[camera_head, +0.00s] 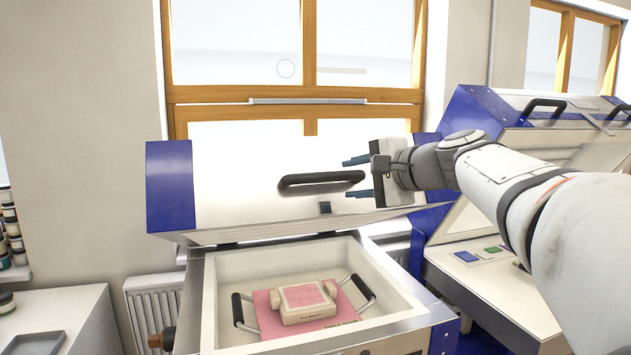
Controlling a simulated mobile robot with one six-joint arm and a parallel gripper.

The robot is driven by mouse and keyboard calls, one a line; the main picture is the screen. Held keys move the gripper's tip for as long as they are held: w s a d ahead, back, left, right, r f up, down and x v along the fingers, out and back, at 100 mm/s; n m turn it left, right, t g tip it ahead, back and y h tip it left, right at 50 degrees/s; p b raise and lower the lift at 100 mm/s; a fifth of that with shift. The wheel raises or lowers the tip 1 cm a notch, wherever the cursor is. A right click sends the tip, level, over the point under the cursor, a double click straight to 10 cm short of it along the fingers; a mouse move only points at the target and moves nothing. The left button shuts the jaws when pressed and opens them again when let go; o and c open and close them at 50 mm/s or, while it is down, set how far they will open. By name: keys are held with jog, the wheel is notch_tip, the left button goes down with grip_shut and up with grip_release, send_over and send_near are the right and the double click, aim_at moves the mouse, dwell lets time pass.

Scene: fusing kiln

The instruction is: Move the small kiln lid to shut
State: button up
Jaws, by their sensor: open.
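The small kiln's lid (240,196) stands raised at the back of the kiln, tilted up, with blue ends and a silver face. A black bar handle (322,180) is on that face. The small kiln's body (208,310) is open below it. My gripper (357,177) is in front of the lid, near the handle's right end. I cannot tell how far the fingertips are from the handle.
Inside the kiln lies a pink board (268,322) with two black handles and a pale block (305,302) on it. A larger blue and silver kiln (480,113) stands at right. A table with a grey tray (36,343) and jars (12,240) are at left.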

aim_at(333, 177)
jog(key=shift+w+a+r, duration=0.3)
jog(key=shift+w+r, duration=0.05)
jog(key=shift+w, duration=0.2)
jog(key=p+x, duration=0.1)
jog(key=x, duration=0.5)
jog(key=shift+w+a+f, duration=0.15)
jog(key=shift+w+a, duration=0.05)
jog(key=shift+w, duration=0.15)
jog(key=shift+c, duration=0.4)
grip_shut()
